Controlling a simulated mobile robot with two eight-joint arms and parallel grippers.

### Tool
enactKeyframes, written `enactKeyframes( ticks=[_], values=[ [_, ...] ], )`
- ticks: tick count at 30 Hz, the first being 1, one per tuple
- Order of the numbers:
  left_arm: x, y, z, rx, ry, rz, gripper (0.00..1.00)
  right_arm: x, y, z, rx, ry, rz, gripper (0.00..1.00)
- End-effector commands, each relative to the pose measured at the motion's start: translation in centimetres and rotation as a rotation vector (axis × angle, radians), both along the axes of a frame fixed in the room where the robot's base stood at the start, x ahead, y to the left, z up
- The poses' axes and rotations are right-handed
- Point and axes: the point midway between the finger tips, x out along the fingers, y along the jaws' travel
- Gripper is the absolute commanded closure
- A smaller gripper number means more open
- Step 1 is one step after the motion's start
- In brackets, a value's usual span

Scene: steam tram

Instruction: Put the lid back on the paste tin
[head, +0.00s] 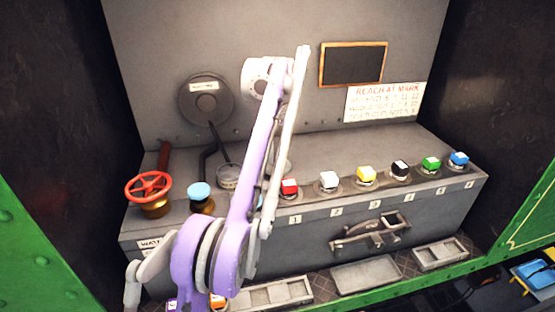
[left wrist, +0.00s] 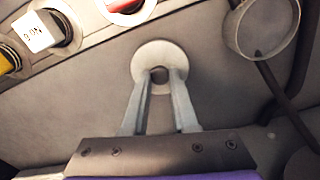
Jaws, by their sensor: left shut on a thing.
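The lid (left wrist: 158,54) is a pale round disc with a small knob at its centre, in the middle of the left wrist view. My left gripper (left wrist: 158,77) is shut on that knob. I cannot tell whether the lid touches the grey top or is held just above it. The paste tin (left wrist: 262,28) is a round, open-looking tin to the upper right of the lid, apart from it. In the head view the tin (head: 229,176) stands on the grey ledge, left of my arm. There my arm hides the left gripper and most of the lid. My right gripper is out of view.
A red cube (head: 289,187), a white cube (head: 328,180) and several other coloured cubes stand in a row along the ledge. A dark lever (head: 215,140) rises behind the tin. A blue-topped knob (head: 200,191) and a red handwheel (head: 148,187) are to the left.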

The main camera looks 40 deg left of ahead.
Motion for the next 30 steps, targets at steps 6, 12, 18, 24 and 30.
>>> enactKeyframes(
  ticks=[6,12,18,24,30],
  values=[
    [0.2,0.0,5.4,0.000,-0.009,0.000,1.00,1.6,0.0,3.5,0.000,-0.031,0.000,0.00],
    [-0.1,0.3,8.4,0.001,-0.006,0.000,1.00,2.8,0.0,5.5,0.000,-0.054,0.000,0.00],
    [-4.1,3.3,9.2,0.000,0.001,-0.021,1.00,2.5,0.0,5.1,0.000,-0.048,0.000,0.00],
    [-9.2,6.2,9.1,0.000,0.003,-0.061,1.00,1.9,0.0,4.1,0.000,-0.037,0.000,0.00],
    [-11.1,7.1,9.1,0.002,0.001,-0.083,1.00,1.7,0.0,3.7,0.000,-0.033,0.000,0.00]
  ],
)
